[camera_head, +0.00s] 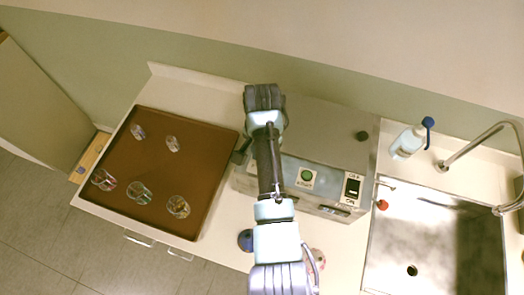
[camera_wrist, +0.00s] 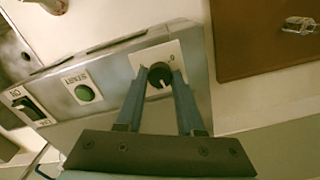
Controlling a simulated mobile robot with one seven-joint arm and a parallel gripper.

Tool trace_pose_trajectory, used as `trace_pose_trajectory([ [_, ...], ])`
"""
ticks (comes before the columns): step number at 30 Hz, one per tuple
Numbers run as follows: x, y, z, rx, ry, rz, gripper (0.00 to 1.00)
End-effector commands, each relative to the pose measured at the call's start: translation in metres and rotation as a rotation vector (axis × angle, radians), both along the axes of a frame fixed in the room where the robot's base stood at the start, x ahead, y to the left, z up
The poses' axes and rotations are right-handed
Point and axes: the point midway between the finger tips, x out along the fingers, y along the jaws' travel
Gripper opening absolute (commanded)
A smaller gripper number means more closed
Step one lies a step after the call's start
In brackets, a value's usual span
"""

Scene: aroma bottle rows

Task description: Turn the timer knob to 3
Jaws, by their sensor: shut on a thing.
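The timer knob (camera_wrist: 160,77) is a dark round knob with a pale pointer line, on a white dial plate (camera_wrist: 172,51) on the grey machine's panel in the wrist view. My gripper (camera_wrist: 159,80) has its two blue fingers on either side of the knob, shut on it. The pointer line slants toward the lower part of the picture. Most dial numbers are hidden by the fingers or too small to read. In the head view my arm hides the knob, the dial and the fingertips. The machine (camera_head: 325,135) stands in the middle of the counter.
A green START button (camera_wrist: 84,93) and a black ON/OFF switch (camera_wrist: 30,108) are beside the dial. A brown tray (camera_head: 190,162) with several glass vessels stands at left. A sink (camera_head: 425,240) and a blue-capped bottle (camera_head: 408,142) are at right.

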Motion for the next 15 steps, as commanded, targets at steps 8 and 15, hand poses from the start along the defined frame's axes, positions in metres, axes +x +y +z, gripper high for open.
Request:
trace_pose_trajectory([
  [8,0.0016,-0.0001,0.0035,-0.002,-0.005,-0.257,0.0],
  [15,0.0018,-0.0008,0.003,-0.002,-0.007,-0.448,0.0],
])
